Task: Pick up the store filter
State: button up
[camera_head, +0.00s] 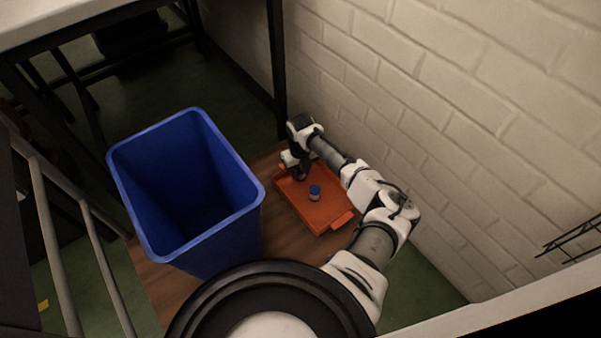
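A small cylinder with a blue top and a pale lower part (314,192), which seems to be the store filter, stands upright on an orange tray (318,220). My gripper (299,176) is at the far left part of the tray, to the left of the cylinder and apart from it in the picture. The fingers are small and dark here, so I cannot tell whether they are open or shut. My arm reaches along the right side of the tray.
A tall blue bin (190,190) stands left of the tray on a brown wooden surface (165,285). A white brick wall (450,100) rises close on the right, behind my arm. A dark table leg (277,70) stands beyond the tray. A metal rail (50,220) is at left.

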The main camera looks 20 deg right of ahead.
jog(key=c, duration=0.3)
jog(key=shift+r, duration=0.15)
